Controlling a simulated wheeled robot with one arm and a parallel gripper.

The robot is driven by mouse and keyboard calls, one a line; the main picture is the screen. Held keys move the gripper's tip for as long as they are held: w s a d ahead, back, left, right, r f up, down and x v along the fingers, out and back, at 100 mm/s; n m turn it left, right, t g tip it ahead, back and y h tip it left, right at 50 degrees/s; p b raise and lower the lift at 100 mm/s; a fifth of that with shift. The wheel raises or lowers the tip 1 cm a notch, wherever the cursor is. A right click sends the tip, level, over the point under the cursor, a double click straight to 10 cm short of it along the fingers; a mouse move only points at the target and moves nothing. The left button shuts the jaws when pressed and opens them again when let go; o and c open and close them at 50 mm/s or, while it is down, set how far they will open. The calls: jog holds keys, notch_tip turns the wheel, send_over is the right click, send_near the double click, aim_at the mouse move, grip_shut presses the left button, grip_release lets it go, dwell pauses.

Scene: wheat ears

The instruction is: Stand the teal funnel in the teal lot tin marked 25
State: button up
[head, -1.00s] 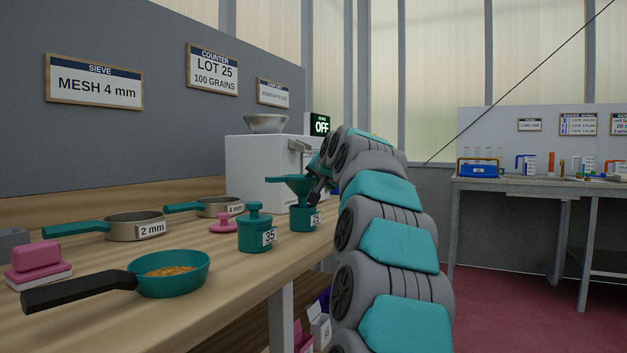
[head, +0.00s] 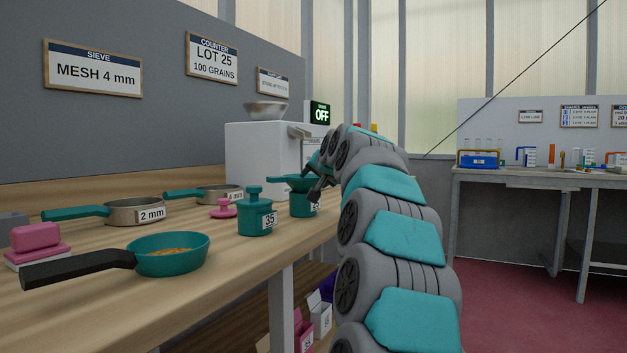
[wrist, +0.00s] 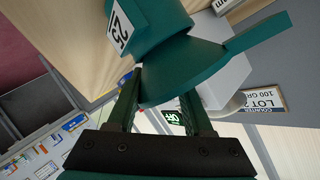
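The teal funnel (head: 289,182) sits low over the teal lot tin marked 25 (head: 302,205), its wide mouth just above the tin's rim. Its spout is hidden, seemingly inside the tin. In the wrist view the funnel (wrist: 190,72) fills the top middle, with the tin (wrist: 150,22) and its 25 label beyond it. My gripper (head: 317,188) is at the funnel's right side. In the wrist view my gripper (wrist: 160,88) has its two fingers apart, with the funnel's edge between them; it appears shut on the funnel, though the contact is partly hidden.
A lidded teal tin marked 35 (head: 256,215) stands close to the left. A teal pan of grain (head: 172,255), two sieves (head: 135,211) and a pink-knobbed piece (head: 222,210) lie further left. A white counter machine (head: 262,160) stands behind the tin.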

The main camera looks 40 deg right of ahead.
jog(key=shift+o, duration=0.9)
jog(key=v, duration=0.7)
jog(key=shift+s+a, duration=0.2)
jog(key=shift+s, duration=0.2)
jog(key=shift+s, duration=0.1)
